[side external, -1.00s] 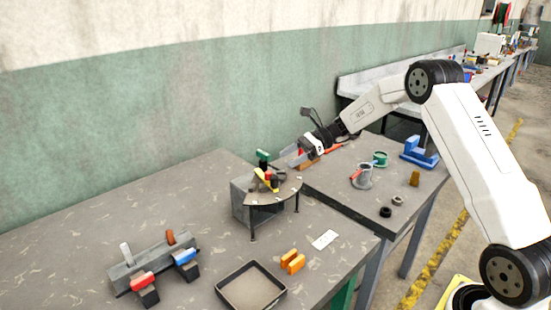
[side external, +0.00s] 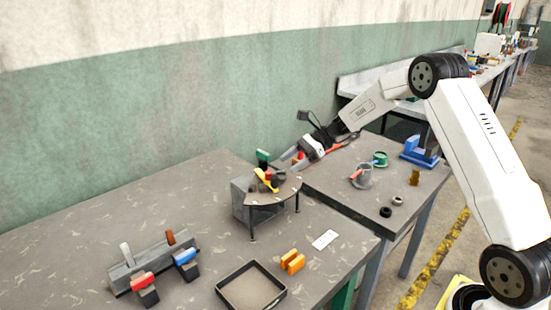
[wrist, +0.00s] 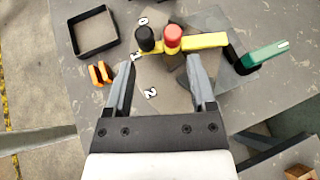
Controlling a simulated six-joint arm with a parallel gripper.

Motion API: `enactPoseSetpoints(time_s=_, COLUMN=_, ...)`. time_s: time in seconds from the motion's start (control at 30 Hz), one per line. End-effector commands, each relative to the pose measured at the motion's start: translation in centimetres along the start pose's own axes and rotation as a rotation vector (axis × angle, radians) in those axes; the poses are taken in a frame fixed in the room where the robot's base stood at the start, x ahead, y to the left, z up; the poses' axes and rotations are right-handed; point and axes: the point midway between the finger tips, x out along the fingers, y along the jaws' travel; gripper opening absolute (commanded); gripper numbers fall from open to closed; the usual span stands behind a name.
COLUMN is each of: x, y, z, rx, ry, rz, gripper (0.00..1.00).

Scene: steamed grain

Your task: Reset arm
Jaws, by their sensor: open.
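My gripper (wrist: 161,62) is open and empty, its two fingers spread apart in the wrist view. In the side external view my gripper (side external: 290,157) hangs just above and behind a small raised stand (side external: 262,213). On the stand lies a yellow piece (side external: 265,180), with a red-topped part (wrist: 172,36) and a black-topped part (wrist: 146,38) beside it in the wrist view. These lie ahead of and between the fingertips, apparently not held. A green-handled thing (wrist: 263,56) lies to the right of them in the wrist view.
A rack (side external: 150,263) with coloured handles is at left. The second bench holds a grey cup (side external: 363,177), green ring (side external: 380,159) and blue bracket (side external: 419,153). The bench's left back is clear.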

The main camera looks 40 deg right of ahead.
Motion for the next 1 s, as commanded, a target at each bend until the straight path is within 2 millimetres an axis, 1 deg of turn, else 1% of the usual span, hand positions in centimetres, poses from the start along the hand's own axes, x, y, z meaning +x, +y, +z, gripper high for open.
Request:
enactPoseSetpoints(time_s=0.07, x=0.7, y=1.2, z=0.1, rx=-0.061, ry=0.069, rz=0.026, gripper=0.72)
enactPoseSetpoints(time_s=0.2, x=1.7, y=4.0, z=-0.2, rx=-0.215, ry=0.222, rz=0.092, gripper=0.72)
enactPoseSetpoints(time_s=0.37, x=2.3, y=7.6, z=-0.7, rx=-0.432, ry=0.396, rz=0.192, gripper=0.72)
enactPoseSetpoints(time_s=0.5, x=2.4, y=10.8, z=-1.1, rx=-0.639, ry=0.528, rz=0.293, gripper=0.72)
enactPoseSetpoints(time_s=0.7, x=2.3, y=15.6, z=-1.5, rx=-0.955, ry=0.676, rz=0.458, gripper=0.72)
enactPoseSetpoints(time_s=1.0, x=1.8, y=22.3, z=-2.0, rx=-1.449, ry=0.798, rz=0.703, gripper=0.72)
